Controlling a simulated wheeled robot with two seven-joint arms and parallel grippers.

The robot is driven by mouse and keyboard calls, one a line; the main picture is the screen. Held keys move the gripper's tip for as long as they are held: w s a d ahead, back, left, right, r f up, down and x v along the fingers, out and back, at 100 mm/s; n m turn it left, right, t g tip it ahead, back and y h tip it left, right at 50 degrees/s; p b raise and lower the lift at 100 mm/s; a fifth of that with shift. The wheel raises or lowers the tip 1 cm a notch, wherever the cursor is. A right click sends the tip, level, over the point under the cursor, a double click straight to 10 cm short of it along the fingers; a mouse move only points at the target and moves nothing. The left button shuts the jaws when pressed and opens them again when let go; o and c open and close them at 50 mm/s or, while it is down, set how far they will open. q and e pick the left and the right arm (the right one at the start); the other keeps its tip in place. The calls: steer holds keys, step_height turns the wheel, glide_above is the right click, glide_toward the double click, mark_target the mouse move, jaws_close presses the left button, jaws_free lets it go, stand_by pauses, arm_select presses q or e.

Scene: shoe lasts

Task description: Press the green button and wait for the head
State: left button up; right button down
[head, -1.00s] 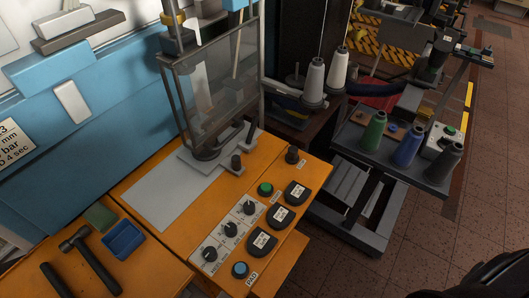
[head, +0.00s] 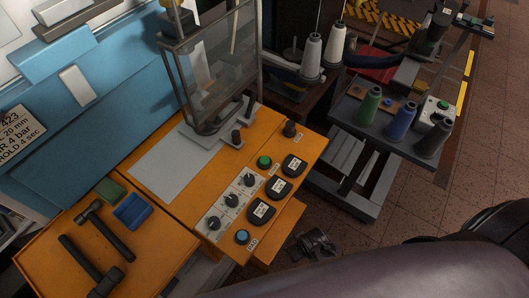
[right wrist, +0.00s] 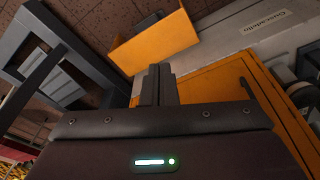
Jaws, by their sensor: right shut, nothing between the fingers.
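The green button (head: 264,161) sits on the orange machine top, beside several round dark gauges and a row of dark knobs. No gripper touches it. My right gripper (head: 318,243) is low in front of the machine, below and to the right of the button, partly hidden by my arm. In the right wrist view its fingers (right wrist: 159,85) are together and empty, near an orange panel; the button does not show there. A clear-sided guard (head: 215,70) stands over the work area behind the button; I cannot clearly make out the head. My left gripper is not in view.
A blue button (head: 242,237) sits at the machine's front corner. A dark stand (head: 400,140) with thread cones is at the right. Floor is clear at far right.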

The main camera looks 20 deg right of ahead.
steer(key=w+a+r+n+t+p, duration=0.15)
steer(key=w+r, duration=0.25)
steer(key=r, duration=0.8)
steer(key=w+r+m+p, duration=0.15)
steer(key=w+r, duration=0.25)
steer(key=r, duration=0.9)
steer(key=w+a+r+n+t+y+p, duration=0.1)
steer(key=w+r+n+y, duration=0.2)
steer(key=w+n, duration=0.4)
steer(key=w+a+r+n+t+y+p, duration=0.1)
steer(key=w+r+n+y+p, duration=0.1)
steer(key=w+r+n, duration=0.3)
steer(key=w+n+y, duration=0.1)
steer(key=w+n, duration=0.2)
steer(key=n, duration=0.1)
steer(key=shift+w+r+n+y, duration=0.25)
steer(key=shift+n+y, duration=0.15)
